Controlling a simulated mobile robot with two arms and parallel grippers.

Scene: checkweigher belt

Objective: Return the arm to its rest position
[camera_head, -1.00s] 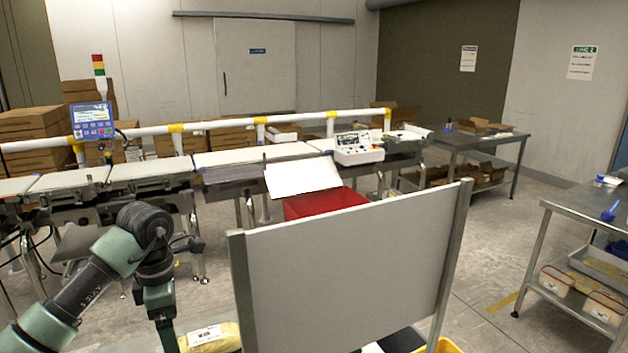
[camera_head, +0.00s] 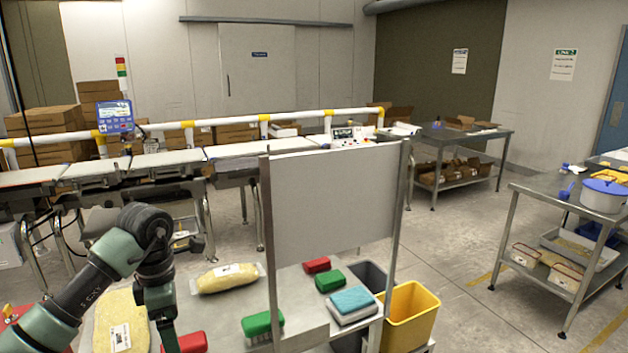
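My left arm (camera_head: 110,257) comes in from the lower left. It is bent at an elbow near the left middle, and its forearm hangs down over the near work table. The forearm's lower end is at the bottom edge of the camera_head view, beside a large yellow bag (camera_head: 117,318). The fingers of the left gripper are not visible, so its hold is hidden. My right arm and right gripper do not show.
The near table (camera_head: 217,314) carries another yellow bag (camera_head: 228,278), red and green brushes and a blue-topped block (camera_head: 352,301). An upright grey panel (camera_head: 334,203) stands on it. A yellow bin (camera_head: 409,316) is right of it. The conveyor (camera_head: 165,158) runs behind.

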